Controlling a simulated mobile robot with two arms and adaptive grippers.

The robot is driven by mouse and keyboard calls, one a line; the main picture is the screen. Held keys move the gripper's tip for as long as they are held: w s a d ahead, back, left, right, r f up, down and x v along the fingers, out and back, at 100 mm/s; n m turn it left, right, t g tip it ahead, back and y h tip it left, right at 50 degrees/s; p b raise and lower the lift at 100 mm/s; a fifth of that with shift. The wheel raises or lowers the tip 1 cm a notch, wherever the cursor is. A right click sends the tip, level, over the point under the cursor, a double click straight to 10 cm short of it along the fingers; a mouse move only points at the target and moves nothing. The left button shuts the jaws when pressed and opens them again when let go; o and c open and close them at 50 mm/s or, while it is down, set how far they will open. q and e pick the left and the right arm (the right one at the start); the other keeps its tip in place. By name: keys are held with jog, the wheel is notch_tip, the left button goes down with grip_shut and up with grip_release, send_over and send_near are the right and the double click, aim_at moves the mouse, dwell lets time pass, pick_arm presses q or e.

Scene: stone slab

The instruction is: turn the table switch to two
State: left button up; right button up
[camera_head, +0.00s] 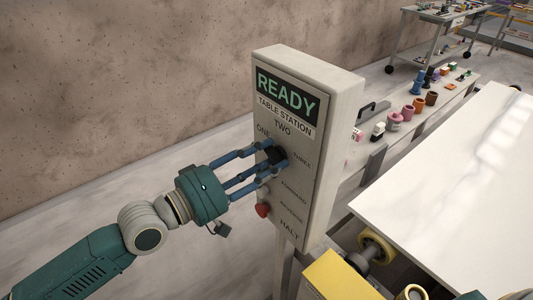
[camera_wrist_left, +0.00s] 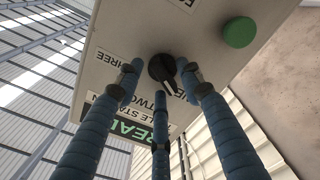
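The table switch is a black round knob (camera_head: 276,155) on the front of a grey control box (camera_head: 318,180) labelled TABLE STATION, with ONE, TWO and THREE around it. In the left wrist view the black knob (camera_wrist_left: 161,68) has a white pointer mark, directed down and slightly right, near TWO and ONE; I cannot tell exactly which. My left gripper (camera_head: 268,160) has its three blue fingers spread around the knob. In the wrist view two fingertips (camera_wrist_left: 160,68) flank it with small gaps, and the third is below it. My right gripper is not in view.
A READY display (camera_head: 287,96) tops the box. A red button (camera_head: 262,210) is below the knob; a green button (camera_wrist_left: 239,32) shows in the wrist view. A white slab (camera_head: 450,180) lies to the right, a bench with coloured items behind it. A wall stands at the left.

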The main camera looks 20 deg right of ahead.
pick_arm(q)
grip_shut()
dwell(0.3)
jog(key=shift+d+f+m+b, duration=0.1)
jog(key=shift+f+m+b, duration=0.05)
jog(key=shift+m+b, duration=0.6)
jog(key=m+b, duration=0.2)
jog(key=m, duration=0.2)
jog(key=shift+s+b, duration=0.1)
jog(key=shift+b, duration=0.3)
jog(key=m+b, duration=0.1)
jog(key=m, duration=0.2)
jog(key=shift+m, duration=0.25)
jog(key=shift+m+b, duration=0.4)
jog(key=shift+m, duration=0.9)
jog(key=shift+s+f, duration=0.1)
